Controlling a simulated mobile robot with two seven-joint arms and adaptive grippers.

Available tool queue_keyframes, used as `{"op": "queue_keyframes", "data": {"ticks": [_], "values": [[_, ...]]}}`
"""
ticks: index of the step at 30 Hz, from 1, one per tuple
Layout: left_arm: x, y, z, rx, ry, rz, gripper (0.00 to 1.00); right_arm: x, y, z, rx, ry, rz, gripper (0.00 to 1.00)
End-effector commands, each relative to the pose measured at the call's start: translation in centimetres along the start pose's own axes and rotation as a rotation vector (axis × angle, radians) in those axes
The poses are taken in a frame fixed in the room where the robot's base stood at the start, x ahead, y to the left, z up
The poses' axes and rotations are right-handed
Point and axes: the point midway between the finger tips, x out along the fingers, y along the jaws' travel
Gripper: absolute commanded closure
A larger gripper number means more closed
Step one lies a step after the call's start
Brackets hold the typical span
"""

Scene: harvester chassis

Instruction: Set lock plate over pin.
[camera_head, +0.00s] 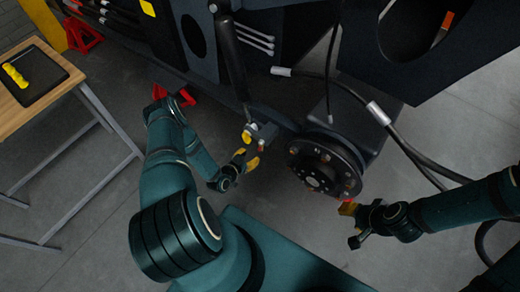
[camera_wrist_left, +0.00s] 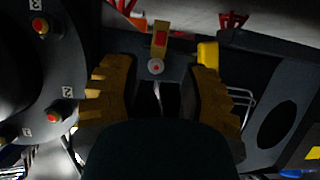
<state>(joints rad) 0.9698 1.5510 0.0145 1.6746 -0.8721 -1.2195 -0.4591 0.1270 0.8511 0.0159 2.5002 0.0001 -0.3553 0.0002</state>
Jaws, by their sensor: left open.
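My left gripper (camera_head: 246,158) is open just below a dark bracket (camera_head: 262,131) on the chassis.
A round black hub (camera_head: 325,168) with several bolts is to the right of my left gripper. A black hydraulic cylinder (camera_head: 231,55) hangs above it, and hoses (camera_head: 400,140) run at the right. A wooden table (camera_head: 32,92) with a black tray stands at the left. Grey floor is free between.

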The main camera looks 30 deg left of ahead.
Motion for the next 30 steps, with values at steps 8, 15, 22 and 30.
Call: {"op": "queue_keyframes", "data": {"ticks": [8,15,22,30], "values": [[5.3,0.0,0.2,0.0,0.001,0.0,0.56,1.5,0.6,-0.1,-0.001,0.007,0.001,0.53],[7.5,0.0,0.1,0.001,0.0,0.0,0.56,2.0,0.8,-0.2,-0.001,0.01,0.001,0.53],[7.9,0.0,0.0,0.0,-0.001,0.0,0.56,2.0,0.8,-0.2,-0.001,0.011,0.001,0.53],[7.8,0.0,0.0,0.0,-0.001,0.0,1.0,2.0,0.8,-0.2,-0.001,0.011,0.001,0.53]]}}
